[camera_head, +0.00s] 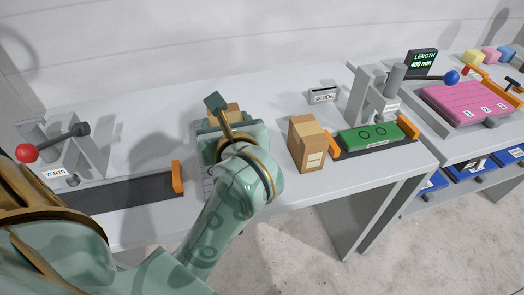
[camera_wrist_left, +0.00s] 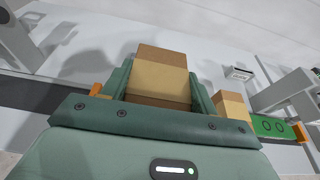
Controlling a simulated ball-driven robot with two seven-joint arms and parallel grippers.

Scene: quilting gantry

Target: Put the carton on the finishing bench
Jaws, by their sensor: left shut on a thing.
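A brown cardboard carton (camera_wrist_left: 162,75) with a tan band sits between the two fingers of my left gripper (camera_wrist_left: 160,88), which is shut on it. In the head view my left gripper (camera_head: 224,120) is over the middle of the near bench and hides most of this carton, with only a brown bit (camera_head: 226,111) showing. I cannot tell whether its base touches the bench. A second, similar carton (camera_head: 308,146) with a white label stands upright on the bench to the right, apart from the gripper. It also shows in the wrist view (camera_wrist_left: 232,106). My right gripper is not in view.
A red-knobbed lever fixture marked VENTS (camera_head: 55,165) is at left, beside a dark strip (camera_head: 125,195). A green block (camera_head: 370,137) lies between orange stops at right, near a GUIDE sign (camera_head: 324,97). Farther right, another bench holds a pink pad (camera_head: 465,103). Bench behind the cartons is clear.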

